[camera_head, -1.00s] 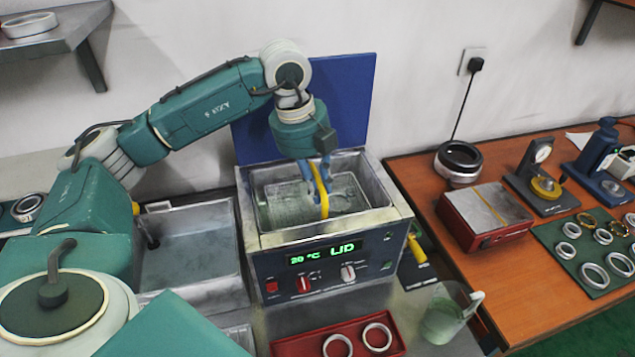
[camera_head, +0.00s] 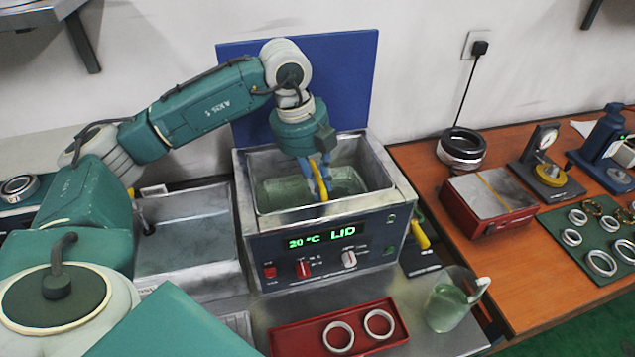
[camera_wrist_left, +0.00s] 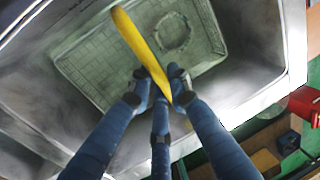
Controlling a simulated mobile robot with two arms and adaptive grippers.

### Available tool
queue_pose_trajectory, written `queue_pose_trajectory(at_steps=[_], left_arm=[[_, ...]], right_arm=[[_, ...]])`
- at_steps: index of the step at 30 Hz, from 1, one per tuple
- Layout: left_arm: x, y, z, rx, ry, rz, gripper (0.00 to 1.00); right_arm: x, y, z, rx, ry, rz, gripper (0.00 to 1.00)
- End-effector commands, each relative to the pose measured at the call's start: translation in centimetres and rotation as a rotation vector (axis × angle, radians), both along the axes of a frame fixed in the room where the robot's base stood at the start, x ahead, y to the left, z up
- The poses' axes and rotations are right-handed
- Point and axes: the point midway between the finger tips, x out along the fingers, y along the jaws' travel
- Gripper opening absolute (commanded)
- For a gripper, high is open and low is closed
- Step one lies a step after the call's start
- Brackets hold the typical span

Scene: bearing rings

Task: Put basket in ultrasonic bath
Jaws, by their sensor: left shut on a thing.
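The ultrasonic bath (camera_head: 375,232) stands in the middle of the head view, open at the top, its display reading 20 °C and LID. My left gripper (camera_head: 316,180) points down into the bath and is shut on the basket's yellow handle (camera_wrist_left: 140,45). The wire basket (camera_wrist_left: 88,65) is inside the bath tank, below the rim, in greenish liquid. A ring (camera_wrist_left: 172,32) lies in the basket. The head view does not show clearly whether the basket touches the tank bottom. My right gripper is not in view.
A blue panel (camera_head: 345,85) stands upright behind the bath. A sink (camera_head: 185,235) is to its left. A red tray (camera_head: 305,340) with two rings and a beaker (camera_head: 447,305) stand in front. A red box (camera_head: 487,205) is on the wooden table at right.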

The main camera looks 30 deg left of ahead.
Motion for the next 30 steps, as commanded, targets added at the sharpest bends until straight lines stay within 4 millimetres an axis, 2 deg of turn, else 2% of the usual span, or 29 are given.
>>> queue_pose_trajectory(at_steps=[14, 15, 18, 26, 30], left_arm=[[0.15, -0.26, -0.25, -0.001, -0.002, 0.0, 0.0], [0.15, -0.25, -0.25, -0.001, -0.001, 0.0, 0.23], [0.15, -0.25, -0.26, -0.001, -0.001, 0.0, 0.39], [0.07, -0.25, -0.39, 0.001, 0.002, 0.0, 0.39], [0.11, -0.25, 0.25, 0.0, 0.001, 0.0, 0.39]], right_arm=[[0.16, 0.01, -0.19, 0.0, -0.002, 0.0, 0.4], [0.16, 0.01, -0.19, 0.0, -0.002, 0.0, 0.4], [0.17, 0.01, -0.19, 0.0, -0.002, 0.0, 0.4], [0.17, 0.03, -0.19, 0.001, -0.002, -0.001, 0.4], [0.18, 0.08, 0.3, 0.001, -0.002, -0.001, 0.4]])
